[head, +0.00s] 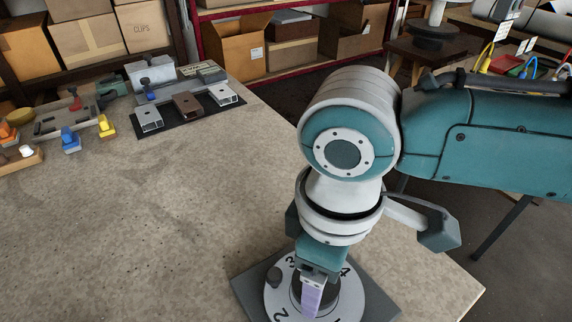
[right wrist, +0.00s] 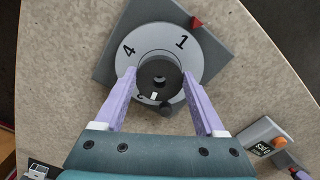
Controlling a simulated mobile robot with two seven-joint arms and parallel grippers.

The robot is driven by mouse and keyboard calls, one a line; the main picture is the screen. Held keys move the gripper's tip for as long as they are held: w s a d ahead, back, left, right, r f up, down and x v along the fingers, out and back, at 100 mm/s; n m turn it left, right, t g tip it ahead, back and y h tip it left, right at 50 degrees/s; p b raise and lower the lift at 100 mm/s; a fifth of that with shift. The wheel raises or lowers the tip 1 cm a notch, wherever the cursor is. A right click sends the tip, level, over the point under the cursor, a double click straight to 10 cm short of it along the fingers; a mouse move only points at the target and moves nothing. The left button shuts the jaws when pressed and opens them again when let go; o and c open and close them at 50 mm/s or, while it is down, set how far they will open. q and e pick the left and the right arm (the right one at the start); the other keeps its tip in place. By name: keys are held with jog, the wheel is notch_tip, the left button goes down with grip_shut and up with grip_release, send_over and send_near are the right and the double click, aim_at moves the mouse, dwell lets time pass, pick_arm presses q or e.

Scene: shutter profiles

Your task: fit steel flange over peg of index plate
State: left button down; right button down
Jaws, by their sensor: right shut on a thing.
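The index plate is a white numbered dial (head: 281,301) on a grey square base (head: 250,291) at the bench's front edge. It also shows in the right wrist view (right wrist: 180,35). My right gripper (head: 311,308) is low over the dial's middle. My left gripper is out of view.
A black knob (head: 273,276) stands on the dial, and a red pointer (right wrist: 196,22) sits on the base. A grey labelled box (right wrist: 265,138) is on the bench near the right finger. A black mat with metal profiles (head: 187,104) lies at the back. The bench middle is clear.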

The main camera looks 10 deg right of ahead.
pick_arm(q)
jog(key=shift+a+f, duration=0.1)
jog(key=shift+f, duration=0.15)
pick_arm(e)
jog(key=shift+f, duration=0.4)
pick_arm(q)
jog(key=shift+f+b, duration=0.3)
jog(key=shift+b, duration=0.25)
pick_arm(e)
jog(key=shift+f, duration=0.5)
grip_release()
